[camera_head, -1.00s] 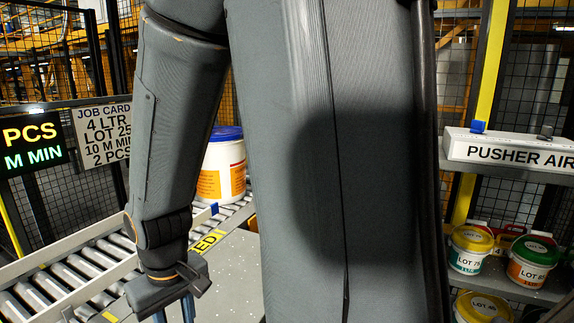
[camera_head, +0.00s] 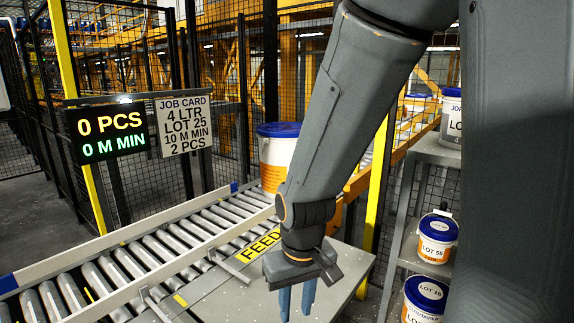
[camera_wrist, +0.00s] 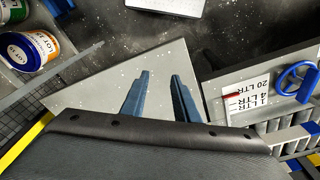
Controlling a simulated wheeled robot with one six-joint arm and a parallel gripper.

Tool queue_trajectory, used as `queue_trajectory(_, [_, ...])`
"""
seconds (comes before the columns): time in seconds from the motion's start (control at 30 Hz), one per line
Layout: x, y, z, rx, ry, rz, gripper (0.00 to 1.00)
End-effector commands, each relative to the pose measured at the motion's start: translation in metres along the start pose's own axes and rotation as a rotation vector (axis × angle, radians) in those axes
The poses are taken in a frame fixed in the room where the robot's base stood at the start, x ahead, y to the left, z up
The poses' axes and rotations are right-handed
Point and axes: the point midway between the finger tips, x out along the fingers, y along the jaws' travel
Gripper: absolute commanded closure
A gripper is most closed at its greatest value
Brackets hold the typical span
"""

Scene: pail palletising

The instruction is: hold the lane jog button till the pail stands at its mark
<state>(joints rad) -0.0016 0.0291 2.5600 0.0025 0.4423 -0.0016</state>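A white and orange pail (camera_head: 277,160) with a blue lid stands upright at the far part of the roller lane (camera_head: 112,262), partly hidden by my arm. A yellow FEED label (camera_head: 258,245) is on the lane's near side. I cannot make out the jog button in either view. My gripper (camera_head: 296,304) hangs over the grey plate beside the lane, its two blue fingers apart and empty. The wrist view shows the same open fingers (camera_wrist: 157,76).
A display (camera_head: 110,133) reads 0 PCS, 0 M MIN. A job card (camera_head: 186,124) reads 4 LTR, LOT 25, 10 M MIN, 2 PCS. Shelved pails (camera_head: 437,240) stand at the right. A blue handwheel (camera_wrist: 297,80) is beside a litre scale (camera_wrist: 262,98). Mesh fencing stands behind the lane.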

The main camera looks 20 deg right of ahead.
Motion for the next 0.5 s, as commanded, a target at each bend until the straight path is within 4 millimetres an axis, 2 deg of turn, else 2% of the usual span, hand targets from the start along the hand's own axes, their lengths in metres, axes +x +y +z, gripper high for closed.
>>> queue_trajectory(0.03, [0.0,0.0,0.0,0.0,0.0,0.0,0.81])
queue_trajectory(0.13, [0.0,0.0,0.0,0.0,0.0,0.0,0.98])
queue_trajectory(0.17, [0.0,0.0,0.0,0.0,0.0,0.0,1.0])
queue_trajectory(0.5, [0.0,0.0001,0.0,0.0,0.0,0.0,1.0])
